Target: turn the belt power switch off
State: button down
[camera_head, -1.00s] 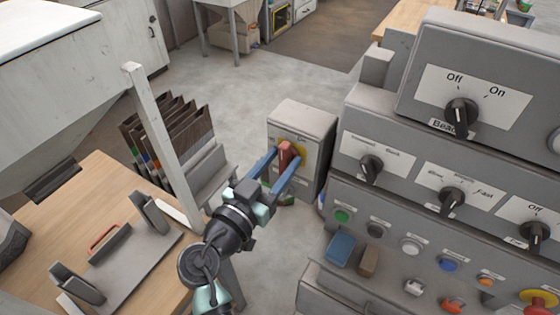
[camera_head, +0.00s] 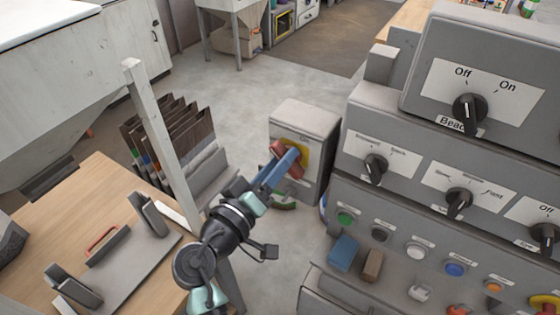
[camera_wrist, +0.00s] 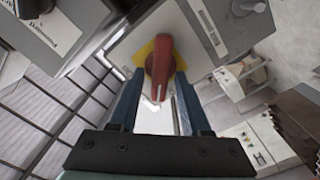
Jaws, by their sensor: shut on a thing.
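The belt power switch is a red handle (camera_head: 292,169) on a yellow plate (camera_head: 301,152), set in the front of a grey box (camera_head: 305,118). In the head view the handle lies at a slant, upper left to lower right. My gripper (camera_head: 285,160) reaches it from the lower left, with its blue fingers on the handle and partly covering it. In the wrist view the red handle (camera_wrist: 159,72) sits between the two finger ends of my gripper (camera_wrist: 160,85). The lettering on the box is too small or covered to read.
A grey control panel (camera_head: 400,110) with black knobs and coloured buttons stands close on the right. A wooden table (camera_head: 120,190) with a metal fixture is at the left. A white post (camera_head: 150,130) and a rack of folded bags (camera_head: 180,135) stand left of the box.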

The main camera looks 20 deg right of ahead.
jog(key=shift+w+a+f+n+p, duration=0.15)
jog(key=shift+n+p, duration=0.5)
jog(key=shift+n, duration=1.5)
jog(key=shift+s+d+f+n+p, duration=0.1)
jog(key=shift+n+p, duration=0.55)
jog(key=shift+n, duration=1.5)
jog(key=c, duration=0.7)
grip_release()
jog(key=b+v, duration=0.2)
jog(key=v, duration=1.1)
jog(key=shift+b, duration=0.4)
